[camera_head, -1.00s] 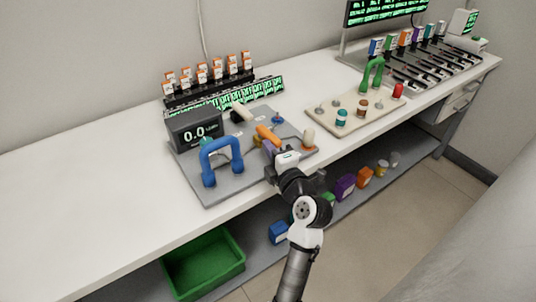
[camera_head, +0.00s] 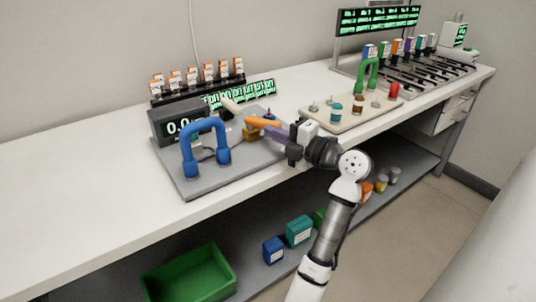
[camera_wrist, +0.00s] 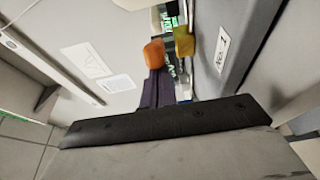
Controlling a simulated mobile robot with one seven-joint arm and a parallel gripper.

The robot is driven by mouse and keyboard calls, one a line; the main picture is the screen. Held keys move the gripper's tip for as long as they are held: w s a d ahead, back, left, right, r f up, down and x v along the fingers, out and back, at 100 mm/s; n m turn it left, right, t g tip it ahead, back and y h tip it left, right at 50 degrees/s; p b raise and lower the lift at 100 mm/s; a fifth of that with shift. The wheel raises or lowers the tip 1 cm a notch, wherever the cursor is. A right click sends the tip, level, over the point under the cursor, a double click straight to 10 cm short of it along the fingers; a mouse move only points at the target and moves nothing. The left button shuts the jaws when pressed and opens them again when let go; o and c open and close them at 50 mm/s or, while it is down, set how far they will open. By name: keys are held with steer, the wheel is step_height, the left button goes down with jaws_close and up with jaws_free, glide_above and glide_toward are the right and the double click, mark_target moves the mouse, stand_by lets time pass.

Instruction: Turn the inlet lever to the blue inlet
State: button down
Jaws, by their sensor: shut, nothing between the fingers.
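A small blue-topped post (camera_head: 269,114), perhaps the blue inlet, stands at the plate's back edge. My gripper hides the plate's right corner.
A blue arch handle (camera_head: 205,143) and a display box (camera_head: 172,127) stand on the plate's left side. A beige board (camera_head: 335,123) with jars is at the right. The table's left side (camera_head: 75,185) is clear.

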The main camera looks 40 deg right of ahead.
steer(key=b, duration=0.1)
steer(key=d+b, duration=0.2)
steer(key=shift+w+f+b, duration=0.25)
steer(key=shift+f+b, duration=0.05)
steer(key=shift+w+d+r+b, duration=0.15)
steer(key=shift+w+d+b, duration=0.15)
steer(key=shift+d+b, duration=0.35)
steer(key=shift+w+d+r+b, duration=0.1)
steer(key=shift+w+d+b, duration=0.2)
steer(key=shift+b, duration=0.55)
steer(key=shift+s, duration=0.1)
